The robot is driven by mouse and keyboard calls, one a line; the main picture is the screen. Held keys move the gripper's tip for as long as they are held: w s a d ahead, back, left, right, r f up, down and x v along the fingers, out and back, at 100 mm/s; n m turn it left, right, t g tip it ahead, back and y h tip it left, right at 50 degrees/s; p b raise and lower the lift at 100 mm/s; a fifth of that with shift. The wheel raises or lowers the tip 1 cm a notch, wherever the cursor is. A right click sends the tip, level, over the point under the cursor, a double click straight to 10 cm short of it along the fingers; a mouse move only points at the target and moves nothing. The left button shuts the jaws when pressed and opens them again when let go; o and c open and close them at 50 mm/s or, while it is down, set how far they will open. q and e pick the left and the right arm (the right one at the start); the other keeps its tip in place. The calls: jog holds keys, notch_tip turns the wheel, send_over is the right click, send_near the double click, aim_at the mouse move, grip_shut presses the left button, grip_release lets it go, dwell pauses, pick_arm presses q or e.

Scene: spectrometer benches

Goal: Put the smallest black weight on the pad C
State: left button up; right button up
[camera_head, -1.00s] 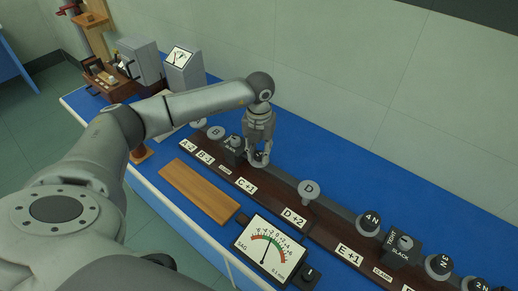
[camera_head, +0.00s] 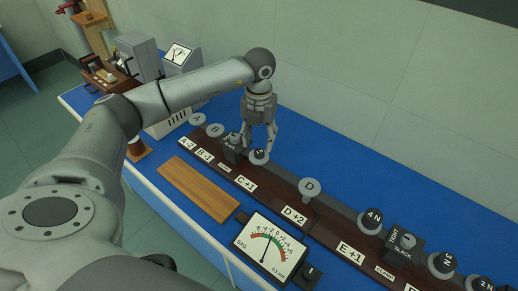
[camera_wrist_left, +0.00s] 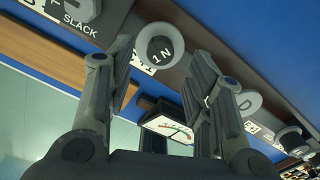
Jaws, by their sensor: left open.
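The smallest black weight (camera_head: 259,154), marked 1 N in the left wrist view (camera_wrist_left: 160,49), sits on the round grey pad C (camera_head: 258,161), behind the label C+1. In the left wrist view a pale rim of pad C (camera_wrist_left: 143,37) shows around the weight. My left gripper (camera_head: 258,151) is open and points down just above the weight. In the left wrist view its fingers are spread to either side, apart from the weight. My right gripper is not in view.
Pad D (camera_head: 309,187) is empty. Larger black weights, 4N (camera_head: 373,217) and 3N (camera_head: 441,261), stand farther right. A dark clamp block (camera_head: 233,149) stands left of pad C. A sag meter (camera_head: 266,248) and a wooden board (camera_head: 198,189) lie in front.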

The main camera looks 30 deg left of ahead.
aim_at(259, 151)
pick_arm(q)
notch_tip(259, 151, up, 8)
jog(key=b, duration=0.1)
jog(key=shift+f+b, duration=0.15)
jog(key=shift+b, duration=0.2)
